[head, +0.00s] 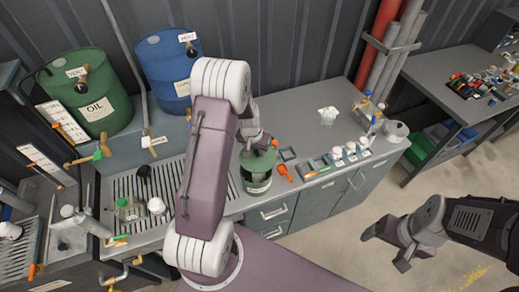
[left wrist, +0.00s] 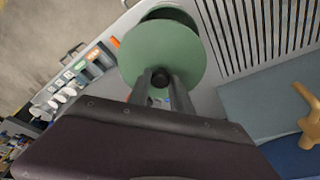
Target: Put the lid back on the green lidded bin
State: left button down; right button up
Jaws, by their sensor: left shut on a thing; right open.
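The green lidded bin (head: 257,184) stands upright on the grey worktop, with a pale label on its front. My left gripper (head: 262,146) is above it, shut on the dark knob of the round green lid (head: 258,160). In the left wrist view the lid (left wrist: 160,48) is a flat green disc with the fingers (left wrist: 158,84) at its knob. A dark part of the bin (left wrist: 168,14) shows past the lid's far edge, so the two look offset. I cannot tell whether they touch. My right gripper (head: 385,248) is open and empty over the floor.
An orange item (head: 283,171) and small trays (head: 314,167) lie right of the bin. A slotted drain grate (head: 128,190) is on the left. A green oil drum (head: 88,95) and a blue drum (head: 168,70) stand behind. The worktop's back middle is mostly clear.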

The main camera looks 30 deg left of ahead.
aim_at(256, 158)
pick_arm(q)
jog(key=shift+s+a+b, duration=0.1)
jog(key=shift+s+b, duration=0.2)
jog(key=shift+s, duration=0.85)
jog(key=shift+a+f+b, duration=0.15)
jog(key=shift+f+b, duration=0.15)
jog(key=shift+f, duration=0.1)
jog(key=b+x, duration=0.2)
jog(key=x, duration=0.1)
jog(key=b+x, duration=0.1)
jog(key=x, duration=0.1)
jog(key=shift+w, duration=0.3)
jog(key=shift+s+d+f+b, duration=0.2)
jog(key=shift+d+b, duration=0.05)
jog(key=shift+b, duration=0.3)
jog(key=shift+s+a, duration=0.1)
jog(key=shift+s, duration=0.3)
jog(key=shift+w+f, duration=0.1)
jog(key=shift+w, duration=0.25)
pick_arm(e)
jog(key=f, duration=0.2)
jog(key=s+f, duration=0.1)
jog(key=f, duration=0.2)
jog(key=shift+a+f, duration=0.15)
jog(key=shift+a, duration=0.05)
pick_arm(q)
jog(key=shift+s+b, duration=0.3)
pick_arm(e)
jog(key=shift+s+f, duration=0.15)
jog(key=shift+s, duration=0.05)
